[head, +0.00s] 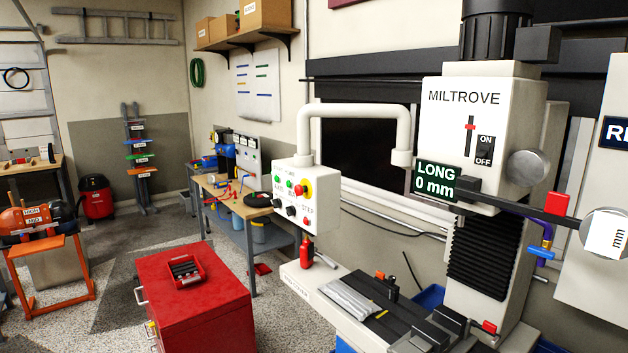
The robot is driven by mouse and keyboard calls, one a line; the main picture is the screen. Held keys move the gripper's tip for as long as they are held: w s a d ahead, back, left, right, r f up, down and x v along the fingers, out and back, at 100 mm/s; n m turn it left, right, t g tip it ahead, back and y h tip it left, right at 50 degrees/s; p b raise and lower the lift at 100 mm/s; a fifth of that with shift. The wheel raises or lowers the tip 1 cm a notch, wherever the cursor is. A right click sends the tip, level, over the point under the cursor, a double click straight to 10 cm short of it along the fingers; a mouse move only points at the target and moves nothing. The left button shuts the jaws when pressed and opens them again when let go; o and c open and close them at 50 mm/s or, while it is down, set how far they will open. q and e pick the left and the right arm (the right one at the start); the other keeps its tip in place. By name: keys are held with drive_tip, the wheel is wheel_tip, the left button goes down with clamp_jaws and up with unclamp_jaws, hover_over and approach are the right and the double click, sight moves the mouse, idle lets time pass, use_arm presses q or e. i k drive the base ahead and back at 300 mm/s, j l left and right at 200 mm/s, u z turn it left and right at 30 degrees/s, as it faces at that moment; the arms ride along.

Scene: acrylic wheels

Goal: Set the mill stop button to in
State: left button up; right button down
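The white mill control box (301,196) hangs from a bent pipe arm left of the mill, labelled MILTROVE (484,115). On its front is a red mushroom stop button (299,190) with a yellow collar behind it. The button seems to stand out from the panel, but it is too small to tell for sure whether it is in or out. Small green and red buttons and black knobs sit beside and below it. Neither of my grippers is in view.
A red tool cabinet (203,305) with a small red tray (186,270) stands in front, left of the mill. The white pipe arm (355,109) links the box to the mill. A workbench (237,207) stands behind. Open floor lies to the left.

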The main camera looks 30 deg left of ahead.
sight(300, 190)
drive_tip(key=i+j, duration=0.2)
drive_tip(key=j, duration=0.25)
drive_tip(key=i+j+z, duration=0.1)
drive_tip(key=j, duration=0.4)
drive_tip(key=i+j, duration=0.25)
drive_tip(key=j, duration=0.25)
drive_tip(key=i+j+z, duration=0.1)
drive_tip(key=j, duration=0.35)
drive_tip(key=i+j, duration=0.2)
drive_tip(key=j, duration=0.3)
drive_tip(key=i+j, duration=0.15)
drive_tip(key=j, duration=0.35)
drive_tip(key=i+j+z, duration=0.1)
drive_tip(key=j, duration=0.4)
drive_tip(key=i+j, duration=0.15)
drive_tip(key=j, duration=0.35)
drive_tip(key=z, duration=0.05)
